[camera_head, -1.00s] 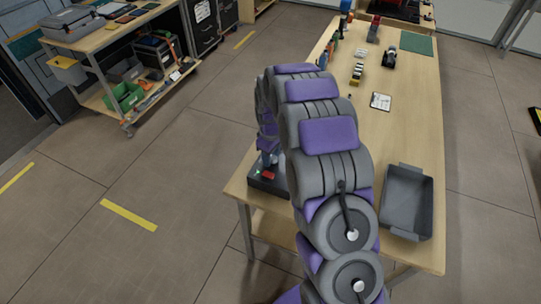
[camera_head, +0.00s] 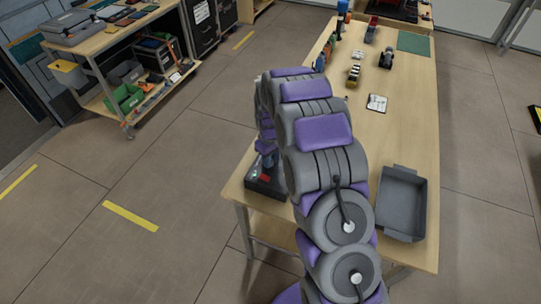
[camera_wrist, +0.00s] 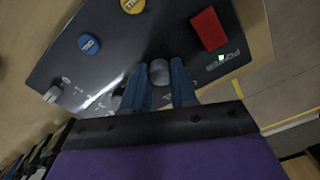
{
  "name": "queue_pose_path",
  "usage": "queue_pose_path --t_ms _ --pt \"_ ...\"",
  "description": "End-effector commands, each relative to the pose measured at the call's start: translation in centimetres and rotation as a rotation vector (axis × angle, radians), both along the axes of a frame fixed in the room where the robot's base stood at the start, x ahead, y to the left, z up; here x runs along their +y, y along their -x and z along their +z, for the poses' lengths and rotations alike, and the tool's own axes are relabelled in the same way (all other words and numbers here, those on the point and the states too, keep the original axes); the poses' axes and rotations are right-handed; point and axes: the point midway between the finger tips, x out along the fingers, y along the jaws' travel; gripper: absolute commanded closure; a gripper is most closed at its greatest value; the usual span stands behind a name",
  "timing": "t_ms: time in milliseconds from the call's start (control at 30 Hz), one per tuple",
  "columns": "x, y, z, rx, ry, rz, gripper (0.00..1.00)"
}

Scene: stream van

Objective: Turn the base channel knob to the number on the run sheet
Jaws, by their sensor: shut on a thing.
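A dark control box (camera_wrist: 130,45) fills the upper wrist view. It also shows at the near left corner of the bench in the head view (camera_head: 266,188). My gripper (camera_wrist: 159,88) has its two blue fingers on either side of a grey knob (camera_wrist: 160,72) on the box and is shut on it. Pale print lies left of the fingers, too blurred to read. Another light knob (camera_wrist: 52,94) sits at the box's left edge. I cannot tell which is the base channel knob. A white sheet with dark marks (camera_head: 377,103) lies on the bench, unreadable; it may be the run sheet.
The box also carries a blue button (camera_wrist: 89,44), a yellow button (camera_wrist: 132,5) and a red switch (camera_wrist: 208,28) beside a green light. A grey tray (camera_head: 403,205) stands on the bench's near right. Small items stand farther back on the bench.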

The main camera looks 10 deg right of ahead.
Motion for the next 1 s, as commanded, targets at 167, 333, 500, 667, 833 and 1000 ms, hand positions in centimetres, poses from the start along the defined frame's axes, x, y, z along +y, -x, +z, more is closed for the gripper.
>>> queue_pose_path --t_ms 167,333,500,667,833,1000 --pt "-0.02 -0.22 0.52 -0.006 -0.001 -0.166 1.00" --pt "0.02 -0.19 0.48 -0.006 0.000 -0.326 1.00" --pt "-0.01 -0.24 0.39 -0.007 -0.001 -0.489 1.00" --pt "0.04 -0.34 0.40 -0.011 -0.001 -0.641 1.00" --pt "0.00 -0.43 0.45 -0.012 -0.003 -0.803 1.00" --pt "0.02 -0.47 0.47 -0.013 -0.004 -0.963 1.00"
